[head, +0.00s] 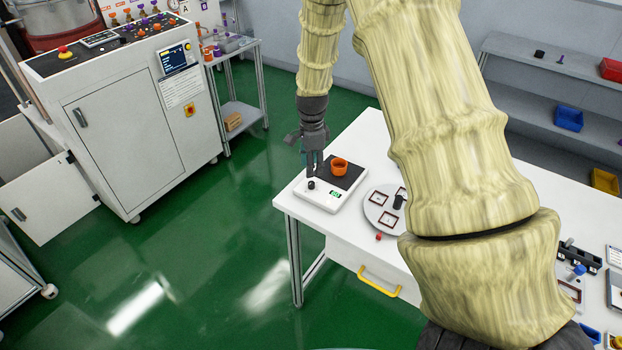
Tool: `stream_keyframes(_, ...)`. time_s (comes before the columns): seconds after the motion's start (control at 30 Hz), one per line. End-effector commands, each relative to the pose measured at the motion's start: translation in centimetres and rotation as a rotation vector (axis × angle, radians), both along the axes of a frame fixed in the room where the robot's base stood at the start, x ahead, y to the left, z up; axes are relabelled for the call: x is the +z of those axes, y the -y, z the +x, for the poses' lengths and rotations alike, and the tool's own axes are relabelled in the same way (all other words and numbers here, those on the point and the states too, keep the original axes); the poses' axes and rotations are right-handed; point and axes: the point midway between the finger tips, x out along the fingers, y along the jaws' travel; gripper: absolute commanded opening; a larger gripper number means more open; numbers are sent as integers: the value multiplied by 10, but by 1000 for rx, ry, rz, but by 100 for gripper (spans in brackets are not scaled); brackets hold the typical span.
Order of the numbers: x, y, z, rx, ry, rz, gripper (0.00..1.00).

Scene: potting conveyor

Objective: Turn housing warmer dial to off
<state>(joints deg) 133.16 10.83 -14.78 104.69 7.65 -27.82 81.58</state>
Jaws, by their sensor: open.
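The housing warmer (318,198) is a low white unit with a black top plate at the left end of the white table. Its small black dial (311,185) is at the front left, beside a lit green display (335,193). An orange cup-like housing (340,166) stands on the black plate. My gripper (313,173) points down just above and behind the dial, and is open with nothing visible in it. Whether a fingertip touches the dial cannot be told from this view. The dial's pointer mark is too small to read.
A round grey plate (371,211) with brown square frames and a black knob lies right of the warmer. A small red piece (378,236) is near the table's front edge. My arm hides much of the table. Green floor is clear left of the table.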

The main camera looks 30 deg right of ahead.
Motion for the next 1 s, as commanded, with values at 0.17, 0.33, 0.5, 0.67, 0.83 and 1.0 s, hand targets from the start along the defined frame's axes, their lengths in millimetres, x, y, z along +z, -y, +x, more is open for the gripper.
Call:
stream_keyframes(0.17,-22,-1,-1,2,-3,0,42)
stream_keyframes(0.33,-43,-2,0,1,-2,1,42)
stream_keyframes(0.5,-59,-2,1,3,-1,-1,42)
stream_keyframes(0.67,-68,-2,1,4,-1,0,42)
stream_keyframes(0.83,-71,-2,1,3,0,0,42)
stream_keyframes(1.0,-71,-2,1,3,0,0,42)
